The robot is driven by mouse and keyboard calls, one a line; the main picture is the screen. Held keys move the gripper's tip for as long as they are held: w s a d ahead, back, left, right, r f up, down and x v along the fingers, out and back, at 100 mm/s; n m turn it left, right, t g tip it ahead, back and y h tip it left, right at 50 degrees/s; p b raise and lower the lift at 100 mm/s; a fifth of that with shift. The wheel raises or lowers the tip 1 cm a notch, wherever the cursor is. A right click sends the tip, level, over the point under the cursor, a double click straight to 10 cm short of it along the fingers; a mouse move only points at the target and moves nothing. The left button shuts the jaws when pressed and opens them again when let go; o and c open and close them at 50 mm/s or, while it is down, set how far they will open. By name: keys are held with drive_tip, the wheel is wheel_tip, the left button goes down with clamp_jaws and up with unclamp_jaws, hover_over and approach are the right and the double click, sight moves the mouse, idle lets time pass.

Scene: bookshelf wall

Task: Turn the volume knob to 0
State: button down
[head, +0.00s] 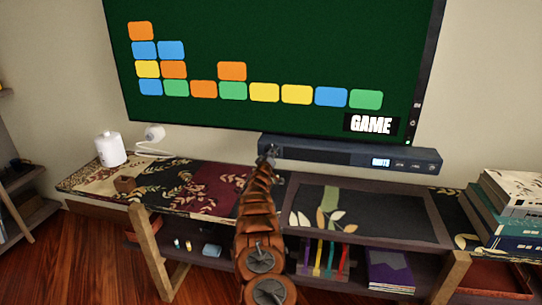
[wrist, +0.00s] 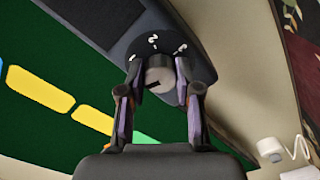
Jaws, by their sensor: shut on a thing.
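The volume knob (wrist: 160,70) is a small grey cylinder with a dark mark on its face. It sits on the end of the dark soundbar (head: 345,157), with small white markings on the panel around it in the wrist view. My gripper (wrist: 159,80) has its two fingers on either side of the knob and is shut on it. In the head view my gripper (head: 267,163) is at the soundbar's left end and largely hides the knob. The soundbar has a small lit display (head: 380,162), too small to read.
A television (head: 290,125) with coloured blocks and the word GAME hangs above the soundbar. The patterned console (head: 330,215) is below. A white canister (head: 110,149) stands at the left, and stacked books (head: 510,215) lie at the right.

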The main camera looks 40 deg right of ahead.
drive_tip(key=shift+n, duration=1.4)
drive_tip(key=c, duration=0.8)
unclamp_jaws()
drive_tip(key=shift+s+a, duration=0.1)
